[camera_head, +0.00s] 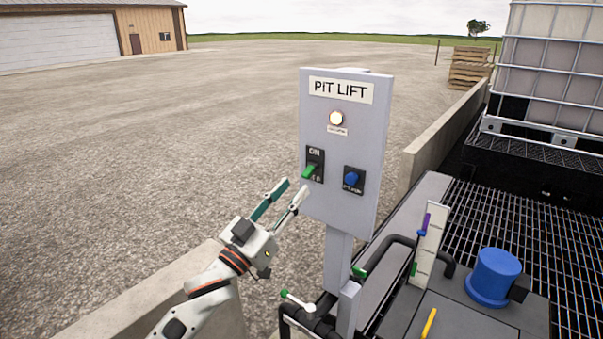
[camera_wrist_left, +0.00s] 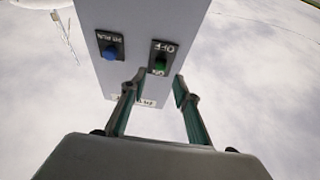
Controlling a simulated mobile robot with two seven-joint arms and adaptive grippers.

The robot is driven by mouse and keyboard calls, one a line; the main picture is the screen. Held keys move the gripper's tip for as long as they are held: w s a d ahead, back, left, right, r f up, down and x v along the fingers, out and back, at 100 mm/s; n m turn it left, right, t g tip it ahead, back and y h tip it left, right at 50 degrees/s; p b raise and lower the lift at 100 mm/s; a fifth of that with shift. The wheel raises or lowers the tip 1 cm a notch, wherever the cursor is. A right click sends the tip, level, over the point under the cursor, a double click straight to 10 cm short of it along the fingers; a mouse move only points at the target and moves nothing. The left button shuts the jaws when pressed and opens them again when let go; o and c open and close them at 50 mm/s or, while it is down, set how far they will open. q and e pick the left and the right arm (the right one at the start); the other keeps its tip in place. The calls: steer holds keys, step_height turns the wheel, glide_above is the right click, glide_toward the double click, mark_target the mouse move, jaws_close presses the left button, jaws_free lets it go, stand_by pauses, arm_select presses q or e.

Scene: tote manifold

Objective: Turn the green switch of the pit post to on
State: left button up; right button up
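The pit post is a grey panel (camera_head: 345,200) labelled PIT LIFT, standing on a grey post. Its green switch (camera_head: 309,171) sits on a black plate at the left of the panel, its lever slanting down to the left in the head view. The green switch also shows in the left wrist view (camera_wrist_left: 159,63), beyond and between the fingertips. My left gripper (camera_head: 291,191) is open and empty, its two fingers apart, just below and left of the switch. In the left wrist view the fingers (camera_wrist_left: 160,88) reach toward the panel. My right gripper is not in view.
A blue switch (camera_head: 351,178) sits right of the green one; a lit lamp (camera_head: 336,118) is above. Below are a green-knobbed valve lever (camera_head: 298,301), black pipes and a blue cap (camera_head: 494,277). A low concrete wall (camera_head: 440,137) runs behind. Gravel left of the panel is open.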

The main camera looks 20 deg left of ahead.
mark_target(303, 177)
arm_select(q)
steer(key=shift+p+x, duration=0.3)
steer(key=shift+x, duration=2.5)
steer(key=shift+f, duration=0.1)
jaws_close()
